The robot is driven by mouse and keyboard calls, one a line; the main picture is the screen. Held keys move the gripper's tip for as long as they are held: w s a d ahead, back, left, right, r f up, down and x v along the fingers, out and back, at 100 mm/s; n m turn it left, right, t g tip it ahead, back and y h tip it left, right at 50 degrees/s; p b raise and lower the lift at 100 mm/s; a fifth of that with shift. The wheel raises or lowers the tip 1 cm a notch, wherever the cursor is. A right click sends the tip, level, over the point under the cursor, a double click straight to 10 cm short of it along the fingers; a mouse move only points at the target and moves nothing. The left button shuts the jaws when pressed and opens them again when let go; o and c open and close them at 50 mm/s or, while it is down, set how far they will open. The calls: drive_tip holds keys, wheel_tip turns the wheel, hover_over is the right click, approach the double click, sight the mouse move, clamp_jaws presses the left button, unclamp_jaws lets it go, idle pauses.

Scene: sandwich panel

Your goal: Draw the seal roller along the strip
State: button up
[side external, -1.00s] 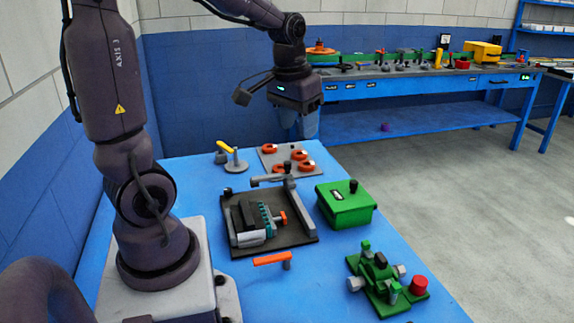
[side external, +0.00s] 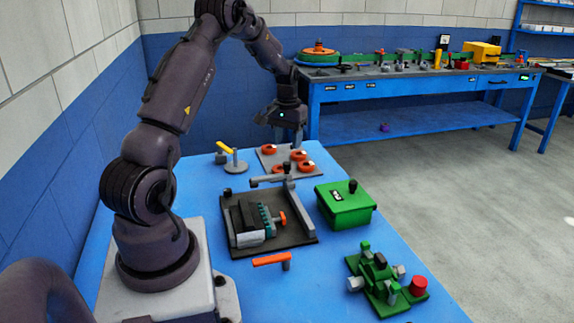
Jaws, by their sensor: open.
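A small tool with an orange bar handle and a grey stub (side external: 272,260) stands on the blue table in front of a dark fixture plate (side external: 292,237); it may be the seal roller, but I cannot be sure. The plate carries a grey block with a teal ribbed strip (side external: 266,218) along its side, perhaps the strip of the task. An orange knob (side external: 281,218) sits beside it. My gripper (side external: 281,132) is open and empty, above the far end of the table behind the plate, well apart from the tool. Its fingertips show poorly against the dark blue background.
A grey plate with several orange rings (side external: 268,155) and a yellow-handled stand (side external: 235,162) are at the far end. A green box (side external: 345,205) and a green clamp device with a red button (side external: 380,275) stand at the right. The blue table (side external: 225,192) is clear between them.

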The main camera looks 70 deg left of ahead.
sight(287, 163)
wheel_tip(287, 163, down, 8)
drive_tip(key=shift+f, duration=0.1)
drive_tip(key=shift+c, duration=0.2)
clamp_jaws()
drive_tip(key=d, duration=1.7)
drive_tip(key=shift+d, duration=0.3)
